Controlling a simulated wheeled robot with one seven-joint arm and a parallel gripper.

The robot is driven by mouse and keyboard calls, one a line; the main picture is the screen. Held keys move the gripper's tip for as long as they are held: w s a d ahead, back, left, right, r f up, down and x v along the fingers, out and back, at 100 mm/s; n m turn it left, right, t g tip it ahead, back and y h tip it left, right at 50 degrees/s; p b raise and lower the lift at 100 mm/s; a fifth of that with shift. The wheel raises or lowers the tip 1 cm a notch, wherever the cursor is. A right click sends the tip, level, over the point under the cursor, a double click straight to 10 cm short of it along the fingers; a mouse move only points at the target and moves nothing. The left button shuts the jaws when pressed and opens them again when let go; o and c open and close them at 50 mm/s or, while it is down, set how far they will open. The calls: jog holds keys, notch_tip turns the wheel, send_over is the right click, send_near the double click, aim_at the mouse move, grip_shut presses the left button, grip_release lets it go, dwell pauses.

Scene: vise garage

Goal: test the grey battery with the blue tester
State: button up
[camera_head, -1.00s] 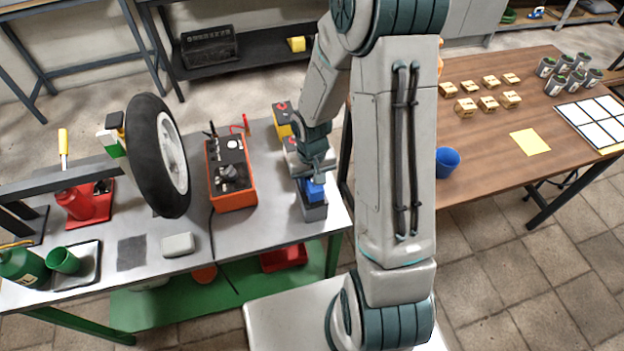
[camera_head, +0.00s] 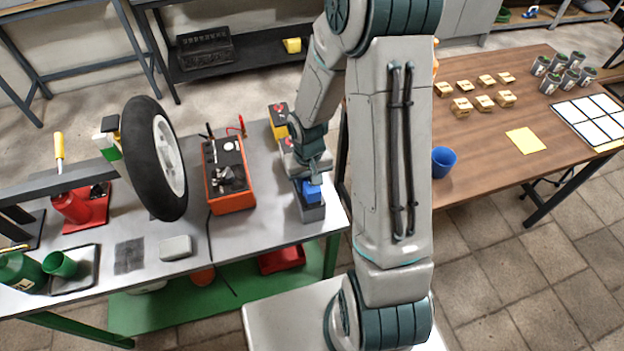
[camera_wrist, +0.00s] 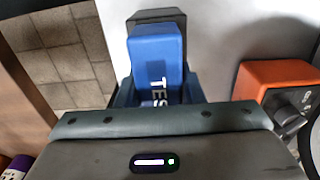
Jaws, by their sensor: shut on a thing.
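The blue tester (camera_wrist: 158,62) fills the middle of the wrist view, with white lettering on its face. My gripper (camera_wrist: 155,95) is shut on it. In the head view the tester (camera_head: 312,192) shows just below my gripper (camera_head: 309,180). The grey battery (camera_head: 311,212) is under the tester near the front right of the metal bench. In the wrist view a dark top edge of the battery (camera_wrist: 155,16) shows beyond the tester. I cannot tell whether the tester touches the battery's terminals.
An orange charger box (camera_head: 229,178) stands left of the battery. A yellow battery (camera_head: 279,120) stands behind, and another battery is partly hidden by my arm. A wheel (camera_head: 152,160) is at the left. A wooden table (camera_head: 480,150) stands to the right.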

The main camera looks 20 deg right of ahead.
jog(key=o, duration=1.7)
jog(key=shift+r+p, duration=3)
jog(key=shift+r, duration=1)
